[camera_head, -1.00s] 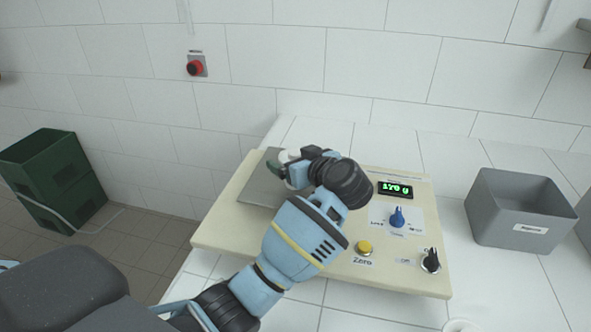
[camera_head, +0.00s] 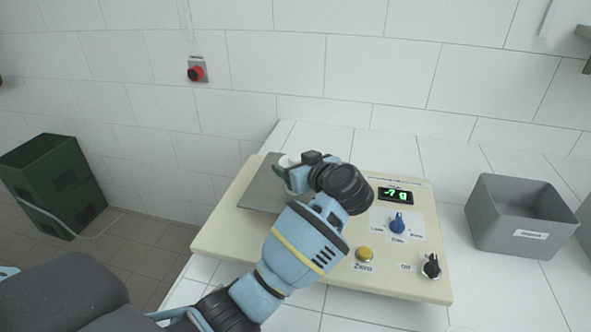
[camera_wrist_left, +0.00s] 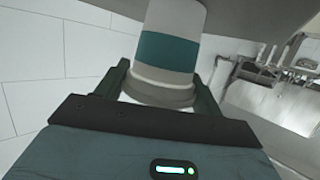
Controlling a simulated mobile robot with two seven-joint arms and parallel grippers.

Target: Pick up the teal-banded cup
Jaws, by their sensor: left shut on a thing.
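The teal-banded cup (camera_wrist_left: 168,50) is pale with a wide teal band, and it fills the space between my left gripper's fingers (camera_wrist_left: 161,78) in the left wrist view. My left gripper is shut on it. In the head view, only a small white part of the cup (camera_head: 290,160) shows beside my left gripper (camera_head: 288,171), over the grey weighing plate (camera_head: 256,192). My wrist hides most of the cup, and the gap beneath it cannot be judged. My right gripper is not in view.
The cream scale housing (camera_head: 310,262) has a lit green display (camera_head: 396,195), a blue knob (camera_head: 397,224), a yellow button (camera_head: 365,254) and a black knob (camera_head: 431,267). A grey bin (camera_head: 520,236) stands at right.

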